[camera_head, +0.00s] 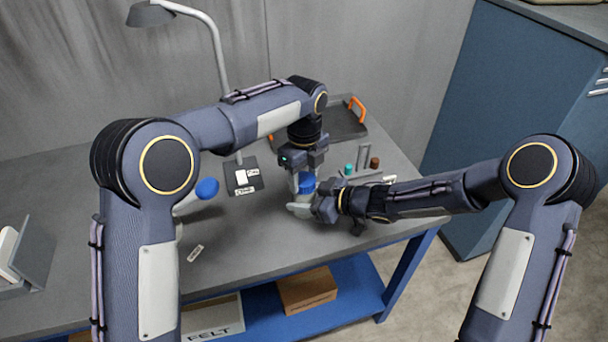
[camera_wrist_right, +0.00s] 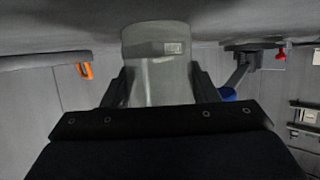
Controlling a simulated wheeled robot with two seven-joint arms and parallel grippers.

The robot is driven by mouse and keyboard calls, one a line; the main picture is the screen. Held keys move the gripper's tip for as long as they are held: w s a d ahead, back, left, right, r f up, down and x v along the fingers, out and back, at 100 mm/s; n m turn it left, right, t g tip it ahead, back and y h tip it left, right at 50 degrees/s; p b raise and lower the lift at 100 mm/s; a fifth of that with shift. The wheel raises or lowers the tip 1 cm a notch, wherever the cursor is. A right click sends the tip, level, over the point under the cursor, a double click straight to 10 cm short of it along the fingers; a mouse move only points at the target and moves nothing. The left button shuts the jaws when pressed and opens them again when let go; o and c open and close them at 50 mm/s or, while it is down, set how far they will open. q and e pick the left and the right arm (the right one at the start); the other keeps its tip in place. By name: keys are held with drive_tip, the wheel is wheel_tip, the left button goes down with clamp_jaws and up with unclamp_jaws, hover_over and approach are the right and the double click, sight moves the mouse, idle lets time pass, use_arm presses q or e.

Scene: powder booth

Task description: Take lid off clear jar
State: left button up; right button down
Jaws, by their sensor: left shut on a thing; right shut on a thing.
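The clear jar (camera_wrist_right: 158,72) stands between the fingers of my right gripper (camera_wrist_right: 160,88), which is shut on its body; a small pale label shows on its side. In the head view the jar (camera_head: 304,197) is small and partly hidden by the right gripper (camera_head: 314,206). The blue lid (camera_head: 306,183) is at the top of the jar. My left gripper (camera_head: 304,170) points down from above and is shut on the lid. I cannot tell whether a gap separates lid and jar. The lid is not clear in the wrist view.
A teal-topped bottle (camera_head: 348,169) and a brown-topped one (camera_head: 374,163) stand right. A dark tray (camera_head: 340,122) with orange handles lies behind. The table's front left is mostly clear.

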use_arm(q)
drive_tip(key=n, duration=0.8)
drive_tip(key=shift+r, duration=0.1)
drive_tip(key=n, duration=0.6)
drive_tip(key=shift+n, duration=0.3)
drive_tip(key=o, duration=1.1)
drive_tip(key=shift+s+d, duration=0.1)
drive_tip(key=shift+s, duration=0.1)
drive_tip(key=shift+d, duration=0.1)
